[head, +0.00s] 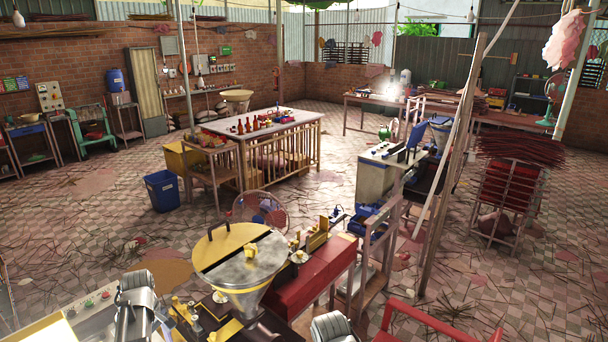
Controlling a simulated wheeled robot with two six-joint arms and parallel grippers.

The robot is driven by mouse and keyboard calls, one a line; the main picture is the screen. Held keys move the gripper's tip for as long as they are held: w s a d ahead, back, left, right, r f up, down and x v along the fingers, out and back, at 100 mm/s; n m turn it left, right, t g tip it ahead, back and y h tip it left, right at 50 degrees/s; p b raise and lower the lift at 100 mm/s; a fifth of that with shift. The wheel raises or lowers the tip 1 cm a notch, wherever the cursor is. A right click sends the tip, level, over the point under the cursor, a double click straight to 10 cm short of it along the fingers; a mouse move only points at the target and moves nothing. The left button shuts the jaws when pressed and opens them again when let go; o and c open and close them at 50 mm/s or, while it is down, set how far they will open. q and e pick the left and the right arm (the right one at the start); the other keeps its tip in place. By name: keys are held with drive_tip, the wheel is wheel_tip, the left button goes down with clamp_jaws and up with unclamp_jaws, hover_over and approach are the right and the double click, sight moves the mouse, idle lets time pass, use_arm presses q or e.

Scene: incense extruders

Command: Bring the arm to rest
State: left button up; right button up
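Parts of my two arms show at the bottom edge, one at lower left and one at bottom centre. No fingers of either gripper can be made out, and neither arm shows anything held. Just in front stands an incense extruder with a steel hopper (245,270) under a half-open yellow lid (222,245). Its red bench (300,290) runs off to the right of the hopper.
A control panel (85,312) with buttons is at lower left. A round fan (260,209) stands behind the hopper. Beyond are a blue bin (162,190), a long table (285,125) with bottles and a wooden post (447,185). Sticks litter the open floor (90,215).

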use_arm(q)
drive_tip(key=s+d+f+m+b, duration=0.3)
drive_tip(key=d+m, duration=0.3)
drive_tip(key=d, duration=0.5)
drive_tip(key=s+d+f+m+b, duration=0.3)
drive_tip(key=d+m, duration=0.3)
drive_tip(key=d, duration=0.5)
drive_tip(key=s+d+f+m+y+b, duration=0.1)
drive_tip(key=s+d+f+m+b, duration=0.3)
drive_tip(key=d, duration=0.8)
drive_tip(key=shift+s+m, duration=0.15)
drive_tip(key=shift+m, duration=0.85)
